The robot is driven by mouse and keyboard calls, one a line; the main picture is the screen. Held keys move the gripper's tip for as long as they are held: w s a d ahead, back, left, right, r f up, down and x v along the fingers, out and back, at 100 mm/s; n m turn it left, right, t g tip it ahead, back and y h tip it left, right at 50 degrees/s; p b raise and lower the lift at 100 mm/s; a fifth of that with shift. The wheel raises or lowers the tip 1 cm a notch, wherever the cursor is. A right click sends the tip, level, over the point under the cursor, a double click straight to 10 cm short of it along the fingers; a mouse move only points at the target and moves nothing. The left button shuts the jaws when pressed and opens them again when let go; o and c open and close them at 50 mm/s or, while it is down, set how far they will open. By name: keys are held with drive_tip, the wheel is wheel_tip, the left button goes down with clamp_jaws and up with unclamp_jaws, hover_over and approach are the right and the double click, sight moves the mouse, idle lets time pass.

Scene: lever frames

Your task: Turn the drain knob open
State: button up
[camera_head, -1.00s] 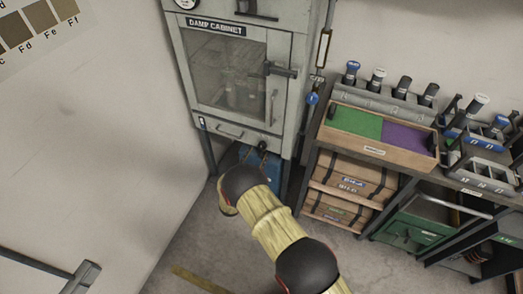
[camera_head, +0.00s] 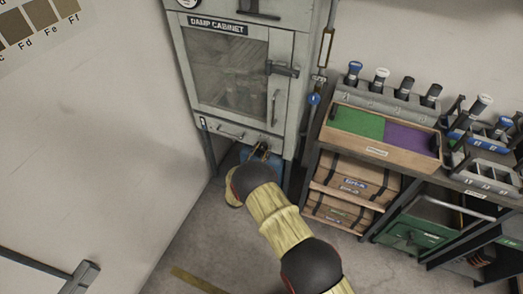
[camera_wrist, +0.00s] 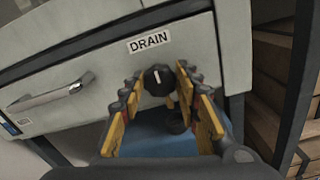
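The drain knob (camera_wrist: 158,80) is a round black knob with a white pointer line. The line stands close to upright in the wrist view. It sits under the DRAIN label (camera_wrist: 149,40) on the lower front panel of the grey damp cabinet (camera_head: 285,48). My gripper (camera_wrist: 157,80) is open, with its yellow-padded fingers on the left and right of the knob. A gap shows on both sides, and I cannot see contact. In the head view my gripper (camera_head: 261,153) is small at the cabinet's lower front, and I cannot make out the knob there.
A blue container (camera_wrist: 150,138) stands under the panel, with a dark round cap (camera_wrist: 175,122) below the knob. A metal drawer handle (camera_wrist: 50,93) is to the left. Cabinet legs flank the space below. A shelf with wooden crates (camera_head: 352,178) stands to the right.

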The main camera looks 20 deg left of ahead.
drive_tip(key=c, duration=0.6)
drive_tip(key=n+b, duration=0.1)
drive_tip(key=n, duration=0.4)
drive_tip(key=shift+a+n+b, duration=0.1)
drive_tip(key=shift+n+b, duration=0.2)
drive_tip(key=shift+n, duration=0.1)
drive_tip(key=n, duration=0.6)
drive_tip(key=shift+a+b, duration=0.15)
drive_tip(key=shift+b, duration=0.2)
drive_tip(key=o, duration=1.2)
drive_tip(key=shift+c, duration=0.2)
